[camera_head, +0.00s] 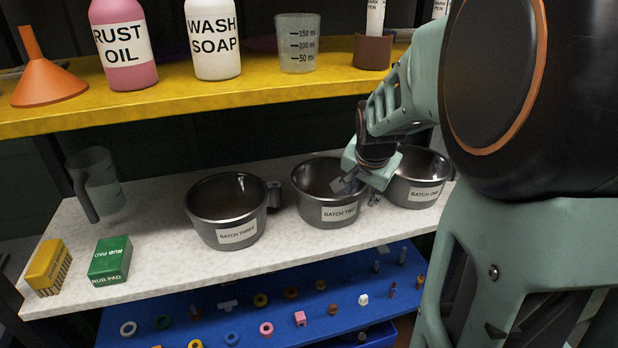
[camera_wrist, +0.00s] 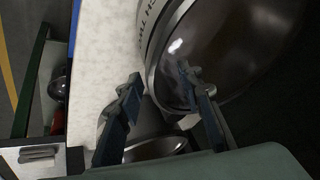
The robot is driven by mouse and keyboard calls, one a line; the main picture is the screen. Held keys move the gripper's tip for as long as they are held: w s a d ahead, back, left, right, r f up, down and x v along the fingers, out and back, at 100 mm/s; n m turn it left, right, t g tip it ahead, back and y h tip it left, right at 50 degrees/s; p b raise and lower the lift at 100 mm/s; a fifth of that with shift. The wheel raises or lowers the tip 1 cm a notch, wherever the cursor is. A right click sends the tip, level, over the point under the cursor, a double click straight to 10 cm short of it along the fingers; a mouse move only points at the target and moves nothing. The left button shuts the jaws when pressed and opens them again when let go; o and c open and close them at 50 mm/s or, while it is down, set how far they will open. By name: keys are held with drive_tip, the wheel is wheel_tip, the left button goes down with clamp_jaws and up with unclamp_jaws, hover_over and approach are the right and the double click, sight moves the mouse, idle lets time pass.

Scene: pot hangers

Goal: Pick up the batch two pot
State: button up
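The batch two pot (camera_head: 325,195) is a round steel pot with a white label, upright on the white speckled shelf between two like pots. In the wrist view its label and dark interior (camera_wrist: 235,50) show at the top. My gripper (camera_head: 357,186) is at the pot's right rim, tilted down. In the wrist view my gripper (camera_wrist: 160,88) is open: one finger is over the pot's inside, the other outside its wall, with the rim between them. I cannot tell whether either finger touches. The pot's right side is partly hidden by my gripper in the head view.
The batch three pot (camera_head: 228,210) stands left, the batch one pot (camera_head: 418,180) close on the right. A yellow shelf (camera_head: 200,98) with bottles is above. A clear jug (camera_head: 97,182) and green box (camera_head: 110,260) are left. A blue board (camera_head: 250,318) with small parts is below.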

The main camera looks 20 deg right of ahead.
drive_tip(key=shift+s+a, duration=0.1)
clamp_jaws()
drive_tip(key=shift+r, duration=0.1)
idle(0.3)
drive_tip(key=shift+r, duration=0.1)
